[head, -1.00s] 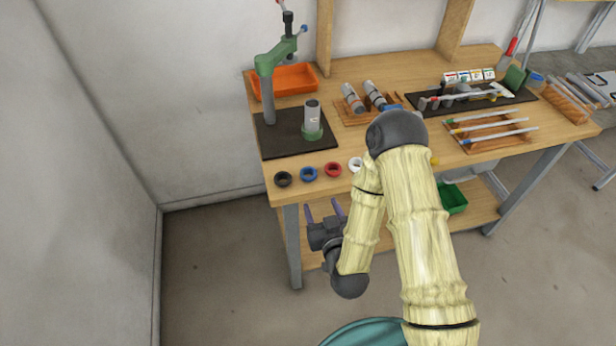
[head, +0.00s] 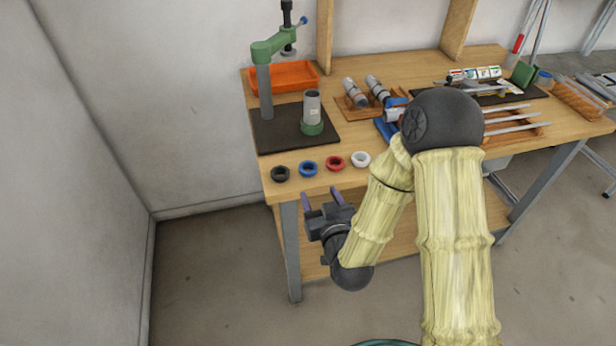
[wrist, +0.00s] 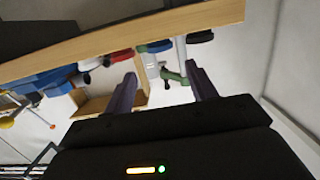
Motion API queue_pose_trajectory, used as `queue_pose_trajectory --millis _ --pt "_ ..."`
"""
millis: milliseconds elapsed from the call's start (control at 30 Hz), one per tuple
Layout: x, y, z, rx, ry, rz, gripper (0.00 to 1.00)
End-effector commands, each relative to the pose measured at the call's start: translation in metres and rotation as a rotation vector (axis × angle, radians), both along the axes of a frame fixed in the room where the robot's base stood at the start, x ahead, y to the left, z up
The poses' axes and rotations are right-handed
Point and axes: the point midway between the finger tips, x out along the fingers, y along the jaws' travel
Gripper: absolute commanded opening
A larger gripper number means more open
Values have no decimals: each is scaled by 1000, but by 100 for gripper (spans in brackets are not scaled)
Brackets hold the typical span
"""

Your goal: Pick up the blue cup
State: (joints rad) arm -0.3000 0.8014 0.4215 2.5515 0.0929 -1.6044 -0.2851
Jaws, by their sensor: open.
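The blue cup (head: 308,169) is a small, short ring-like cup near the front edge of the workbench, between a black cup (head: 280,174) and a red cup (head: 335,163). My gripper (head: 321,198) is open and empty, just in front of the bench edge and below the blue cup in the head view. It is apart from the cup. In the wrist view the two purple fingers (wrist: 160,75) stand apart, and the blue cup (wrist: 157,46) shows beyond them, partly cut off by the bench edge.
A white cup (head: 360,159) ends the row on the right. Behind the row, a green-based grey cylinder (head: 312,112) and a green press (head: 264,85) stand on a dark mat (head: 270,139). The wooden bench (head: 250,85) has a lower shelf. Floor to the left is clear.

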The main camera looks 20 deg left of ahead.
Motion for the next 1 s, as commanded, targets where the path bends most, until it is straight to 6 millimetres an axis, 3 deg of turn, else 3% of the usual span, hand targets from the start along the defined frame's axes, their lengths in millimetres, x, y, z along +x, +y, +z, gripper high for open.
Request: queue_pose_trajectory --millis 400,833,1000 --pt "56 34 -8 2 -2 -3 57" --pt "62 37 -9 1 -3 -2 57" --pt "78 47 -8 3 -3 -3 57"
